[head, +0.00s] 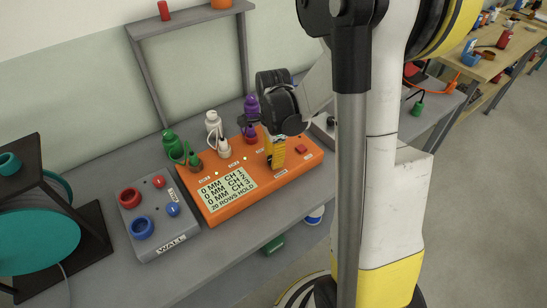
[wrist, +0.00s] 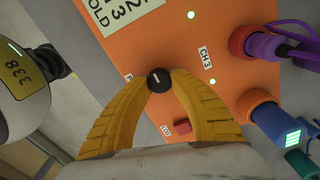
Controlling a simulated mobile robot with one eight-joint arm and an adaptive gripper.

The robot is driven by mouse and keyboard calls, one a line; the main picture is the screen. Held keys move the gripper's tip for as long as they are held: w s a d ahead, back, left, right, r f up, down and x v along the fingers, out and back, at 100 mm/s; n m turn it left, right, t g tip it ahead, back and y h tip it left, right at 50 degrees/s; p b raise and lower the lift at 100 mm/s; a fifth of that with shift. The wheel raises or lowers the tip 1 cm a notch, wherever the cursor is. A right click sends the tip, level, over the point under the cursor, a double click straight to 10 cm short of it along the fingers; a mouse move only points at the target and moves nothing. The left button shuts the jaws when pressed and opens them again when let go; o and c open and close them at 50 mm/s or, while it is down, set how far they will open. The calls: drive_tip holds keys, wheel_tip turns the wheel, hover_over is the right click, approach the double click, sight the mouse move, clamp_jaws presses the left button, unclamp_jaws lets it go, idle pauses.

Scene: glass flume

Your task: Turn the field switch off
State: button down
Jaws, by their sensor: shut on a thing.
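The orange box (head: 205,206) sits on the grey bench, with a lit display reading several lines, including "0 MM" and "20 ROWS HOLD". A small round black knob (wrist: 158,80) with a white pointer line stands on its face. In the head view my gripper (head: 276,153) points down onto the box, hiding the knob.
A red button (wrist: 182,127) labelled LOG is close to the right finger. Coloured plugs with cables, including a purple plug (wrist: 252,42) and a blue plug (wrist: 265,113), line the box's back edge. A grey WALL box (head: 160,218) stands left of it. A grey frame rises behind.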

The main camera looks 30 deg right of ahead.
drive_tip(key=shift+n, duration=0.3)
drive_tip(key=n, duration=0.4)
drive_tip(key=shift+w, duration=0.1)
drive_tip(key=n, duration=0.9)
drive_tip(key=shift+w+a, duration=0.1)
drive_tip(key=shift+n, duration=2.1)
drive_tip(key=c, duration=1.1)
unclamp_jaws()
